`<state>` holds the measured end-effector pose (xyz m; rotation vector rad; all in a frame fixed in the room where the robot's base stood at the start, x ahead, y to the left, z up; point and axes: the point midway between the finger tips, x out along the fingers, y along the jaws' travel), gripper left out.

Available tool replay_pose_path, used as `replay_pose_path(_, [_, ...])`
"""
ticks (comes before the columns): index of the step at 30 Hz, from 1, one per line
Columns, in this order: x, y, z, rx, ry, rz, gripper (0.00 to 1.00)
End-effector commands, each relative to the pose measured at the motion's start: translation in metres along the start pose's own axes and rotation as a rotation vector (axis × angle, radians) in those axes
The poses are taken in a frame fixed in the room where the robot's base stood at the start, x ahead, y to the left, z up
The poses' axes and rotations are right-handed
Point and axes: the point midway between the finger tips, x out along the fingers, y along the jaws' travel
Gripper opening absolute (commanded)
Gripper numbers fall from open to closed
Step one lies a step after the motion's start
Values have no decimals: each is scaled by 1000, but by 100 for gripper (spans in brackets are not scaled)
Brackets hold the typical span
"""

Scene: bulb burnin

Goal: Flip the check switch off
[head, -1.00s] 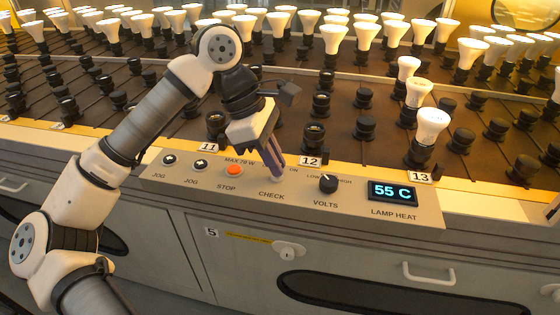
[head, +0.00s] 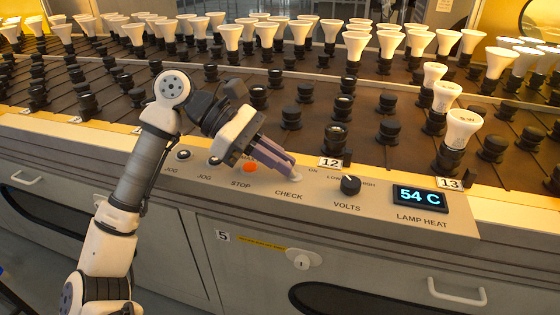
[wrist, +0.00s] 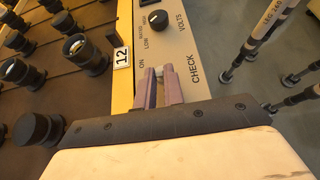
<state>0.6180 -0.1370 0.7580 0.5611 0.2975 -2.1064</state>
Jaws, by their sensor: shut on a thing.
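The check switch (wrist: 159,71) shows only as a small pale tip between my fingertips in the wrist view, by the CHECK and ON labels. The fingers hide most of it, so I cannot tell its lever position. My gripper (head: 291,170) has purple fingers and is shut on the switch, reaching down to the panel from the upper left. In the wrist view my gripper (wrist: 160,85) has both fingers close together around that tip. The grey control panel (head: 330,212) carries the switch between the STOP button and the VOLTS knob.
The red STOP button (head: 250,168) is left of my fingers, and the black VOLTS knob (head: 350,185) is right. The lamp heat display (head: 419,198) reads 54 C. Sockets and a lit bulb (head: 462,128) stand behind the panel.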

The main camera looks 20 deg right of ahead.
Motion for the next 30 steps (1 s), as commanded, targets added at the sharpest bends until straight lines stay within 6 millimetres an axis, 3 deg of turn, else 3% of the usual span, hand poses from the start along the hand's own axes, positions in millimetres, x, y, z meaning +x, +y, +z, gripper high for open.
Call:
replay_pose_path(14, [0,0,0,0,-13,-1,0])
replay_pose_path(15, [0,0,0,0,-13,-1,15])
replay_pose_path(19, [0,0,0,-1,-12,-1,32])
replay_pose_path(30, [-6,0,0,-2,-11,1,32])
